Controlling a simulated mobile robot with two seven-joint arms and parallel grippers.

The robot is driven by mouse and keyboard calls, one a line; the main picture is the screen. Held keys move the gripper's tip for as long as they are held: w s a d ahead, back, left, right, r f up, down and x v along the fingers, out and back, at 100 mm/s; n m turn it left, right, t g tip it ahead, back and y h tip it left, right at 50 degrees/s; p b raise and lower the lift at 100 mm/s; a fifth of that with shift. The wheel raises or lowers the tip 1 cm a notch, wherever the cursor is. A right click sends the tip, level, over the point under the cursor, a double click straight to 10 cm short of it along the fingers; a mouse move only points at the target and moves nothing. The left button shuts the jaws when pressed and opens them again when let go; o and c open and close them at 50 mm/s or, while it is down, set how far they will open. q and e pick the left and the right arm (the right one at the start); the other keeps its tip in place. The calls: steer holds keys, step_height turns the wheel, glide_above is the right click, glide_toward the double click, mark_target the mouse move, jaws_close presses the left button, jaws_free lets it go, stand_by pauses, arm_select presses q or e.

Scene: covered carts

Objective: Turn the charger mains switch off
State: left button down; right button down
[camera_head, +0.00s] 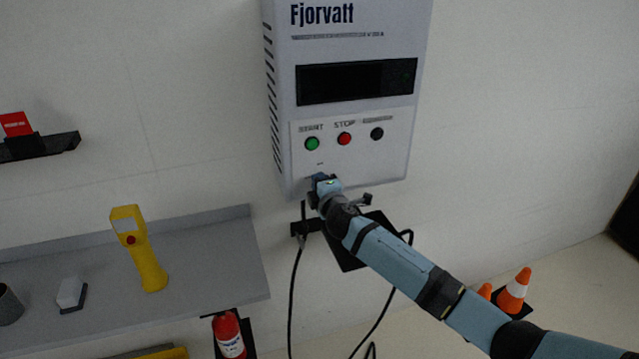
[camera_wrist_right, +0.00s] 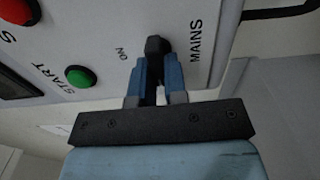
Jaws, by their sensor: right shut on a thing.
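The charger (camera_head: 355,120) is a white wall box marked Fjorvatt. In the head view my right gripper (camera_head: 322,180) is at its lower left corner and hides the mains switch there. In the right wrist view the dark mains switch knob (camera_wrist_right: 156,46) sits between the labels "ON" and "MAINS". My right gripper (camera_wrist_right: 158,75) has its blue fingers shut on this knob. The knob's exact position is hard to tell. My left gripper is not in view.
A green START button (camera_head: 312,143), a red STOP button (camera_head: 344,139) and a black button (camera_head: 377,133) are above the gripper. Cables hang below the charger. A grey shelf (camera_head: 215,240) at left holds a yellow handheld device (camera_head: 150,265).

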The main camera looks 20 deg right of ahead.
steer(key=c, duration=1.2)
jaws_free()
steer(key=shift+o, duration=0.2)
steer(key=s+b, duration=0.1)
steer(key=s, duration=1.3)
steer(key=shift+d, duration=0.2)
steer(key=s+f+m+g+y+p, duration=0.1)
steer(key=s+f+m+g, duration=0.1)
steer(key=s+f+m, duration=0.3)
steer(key=s+a+f+m+g+p, duration=0.1)
steer(key=s+f+m, duration=0.4)
steer(key=s+f, duration=0.5)
steer(key=s+a+f+m+g+y+p, duration=0.1)
steer(key=s+f+m+g, duration=0.3)
steer(key=s, duration=1.4)
step_height(320, 180, down, 5)
steer(key=shift+a+r+m+y+p, duration=0.25)
steer(key=shift+m+p, duration=0.25)
steer(key=shift+m, duration=0.3)
